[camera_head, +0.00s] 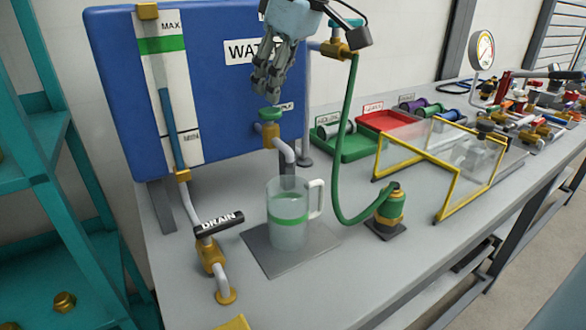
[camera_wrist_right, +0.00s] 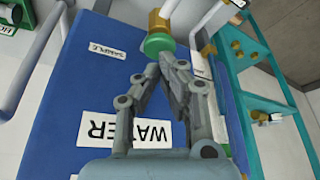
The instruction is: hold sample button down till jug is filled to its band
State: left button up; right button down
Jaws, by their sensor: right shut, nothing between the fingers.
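The sample button (camera_head: 270,114) is a green cap on a brass valve with a grey spout. It also shows in the right wrist view (camera_wrist_right: 158,45), near the SAMPLE label (camera_wrist_right: 107,49). My right gripper (camera_head: 266,96) is shut and empty, its fingers pointing down just above the button. I cannot tell whether the fingertips touch it. In the wrist view the fingertips (camera_wrist_right: 168,64) come close to the cap. The clear jug (camera_head: 288,204) stands upright under the spout, its handle to the right. It has a green band (camera_head: 290,224) around it. The water level inside is unclear. My left gripper is out of view.
The blue WATER tank (camera_head: 215,95) stands behind, with a level gauge at left. The DRAIN valve (camera_head: 219,223) is left of the jug's dark plate (camera_head: 258,248). A green hose (camera_head: 347,150) and a yellow-framed guard (camera_head: 440,165) stand to the right.

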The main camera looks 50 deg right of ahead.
jog(key=shift+f, duration=0.1)
jog(key=shift+f+b, duration=0.95)
jog(key=shift+f, duration=0.1)
jog(key=shift+r, duration=0.15)
dwell(1.1)
jog(key=shift+r+p, duration=1)
jog(key=shift+p, duration=0.05)
jog(key=shift+f, duration=0.2)
